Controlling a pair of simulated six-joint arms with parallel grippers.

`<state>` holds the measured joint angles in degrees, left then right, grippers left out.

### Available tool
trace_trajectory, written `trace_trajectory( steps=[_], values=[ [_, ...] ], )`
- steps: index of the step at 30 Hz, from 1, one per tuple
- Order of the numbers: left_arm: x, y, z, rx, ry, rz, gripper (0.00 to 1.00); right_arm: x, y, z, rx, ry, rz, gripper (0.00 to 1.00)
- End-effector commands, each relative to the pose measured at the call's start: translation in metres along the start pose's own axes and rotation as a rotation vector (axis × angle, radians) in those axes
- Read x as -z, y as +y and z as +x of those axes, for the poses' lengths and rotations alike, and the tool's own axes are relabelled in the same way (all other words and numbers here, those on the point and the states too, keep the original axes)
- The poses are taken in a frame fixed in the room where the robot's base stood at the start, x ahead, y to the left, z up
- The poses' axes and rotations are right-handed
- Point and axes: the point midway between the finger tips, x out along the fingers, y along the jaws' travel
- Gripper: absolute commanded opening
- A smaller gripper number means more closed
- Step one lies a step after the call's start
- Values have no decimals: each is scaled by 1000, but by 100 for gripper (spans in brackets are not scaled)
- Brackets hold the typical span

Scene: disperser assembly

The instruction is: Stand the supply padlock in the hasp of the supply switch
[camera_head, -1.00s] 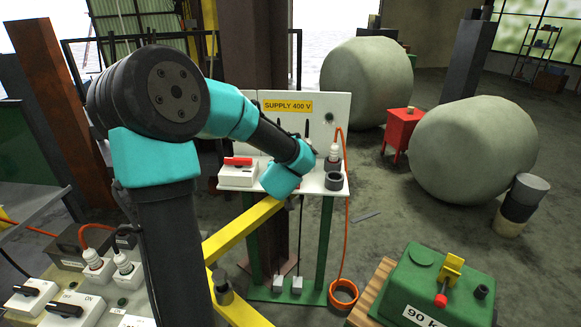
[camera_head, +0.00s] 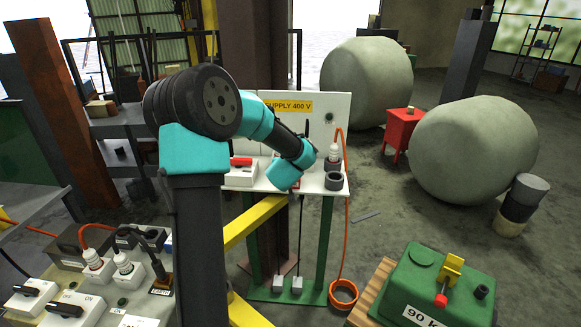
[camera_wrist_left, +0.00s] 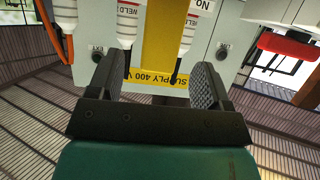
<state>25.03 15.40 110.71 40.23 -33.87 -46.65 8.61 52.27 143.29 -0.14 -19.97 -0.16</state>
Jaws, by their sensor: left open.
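The supply switch (camera_head: 241,172) is a white box with a red handle on the white shelf under the SUPPLY 400 V label (camera_head: 290,106). A red handle on a pale box also shows at the upper right of the left wrist view (camera_wrist_left: 288,46). My left gripper (camera_wrist_left: 157,72) is open, with a yellow strip (camera_wrist_left: 160,40) in line between its fingers; I cannot tell whether they touch it. In the head view my left wrist is over the shelf and hides the fingers. I cannot make out the padlock or the hasp. My right gripper is not in view.
A capped plug (camera_head: 333,154) with an orange cable and a dark ring-shaped part (camera_head: 333,181) stand on the shelf's right. A bench with white switch boxes (camera_head: 75,308) is at lower left. A green 90 kg block (camera_head: 435,285) is at lower right.

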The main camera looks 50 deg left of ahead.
Motion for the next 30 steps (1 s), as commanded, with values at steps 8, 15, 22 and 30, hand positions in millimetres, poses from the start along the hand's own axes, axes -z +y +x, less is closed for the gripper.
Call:
trace_trajectory(
  steps=[8,15,22,30],
  values=[
    [-2,0,34,1,-1,0,72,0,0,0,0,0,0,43],
    [-2,0,49,-2,0,0,72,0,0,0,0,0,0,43],
    [-2,0,49,-2,1,0,72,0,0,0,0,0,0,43],
    [-2,0,49,-1,1,0,65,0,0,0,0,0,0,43]
  ],
)
